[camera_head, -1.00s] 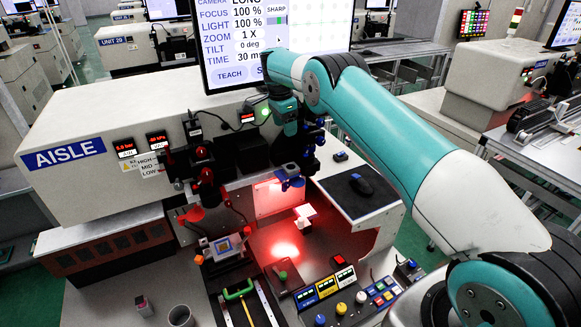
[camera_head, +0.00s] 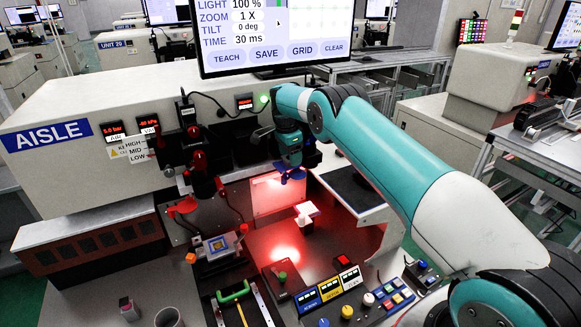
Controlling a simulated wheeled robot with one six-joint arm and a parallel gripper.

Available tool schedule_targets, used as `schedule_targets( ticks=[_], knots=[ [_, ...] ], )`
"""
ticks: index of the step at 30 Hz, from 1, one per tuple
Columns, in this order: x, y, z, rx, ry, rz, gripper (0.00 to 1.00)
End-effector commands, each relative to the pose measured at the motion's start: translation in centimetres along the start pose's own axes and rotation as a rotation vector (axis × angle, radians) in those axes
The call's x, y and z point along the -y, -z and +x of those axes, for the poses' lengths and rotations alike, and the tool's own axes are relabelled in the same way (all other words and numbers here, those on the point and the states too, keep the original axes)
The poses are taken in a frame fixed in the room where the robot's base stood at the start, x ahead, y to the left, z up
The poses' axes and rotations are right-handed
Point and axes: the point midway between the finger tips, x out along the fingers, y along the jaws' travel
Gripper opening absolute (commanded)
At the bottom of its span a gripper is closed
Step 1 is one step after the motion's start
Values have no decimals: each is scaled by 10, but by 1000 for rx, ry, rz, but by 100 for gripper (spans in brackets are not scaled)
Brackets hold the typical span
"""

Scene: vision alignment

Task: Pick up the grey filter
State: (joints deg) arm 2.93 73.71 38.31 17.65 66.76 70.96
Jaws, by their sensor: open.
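My gripper (camera_head: 290,174), with blue fingertips, hangs at the end of the teal arm, above the back of the red-lit work area. It is open, and I see nothing in it. I cannot surely tell which thing is the grey filter. A small grey block with a dark reddish top (camera_head: 129,310) stands at the front left of the bench. A grey open cylinder (camera_head: 169,318) stands beside it, cut by the lower edge. Both are well apart from my gripper, to its lower left.
A white block (camera_head: 306,213) stands in the red light below my gripper. A monitor (camera_head: 275,35) and the AISLE machine (camera_head: 75,165) stand behind.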

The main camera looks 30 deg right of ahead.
Motion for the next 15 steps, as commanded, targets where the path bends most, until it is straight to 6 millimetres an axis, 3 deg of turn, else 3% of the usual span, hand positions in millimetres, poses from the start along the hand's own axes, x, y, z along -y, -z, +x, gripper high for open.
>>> schedule_targets(
  ticks=[1,8,12,15],
  knots=[
    [0,0,7,0,1,1,66],
    [0,0,7,0,2,1,66],
    [0,0,7,0,2,1,34],
    [0,0,7,0,2,1,30]
  ],
)
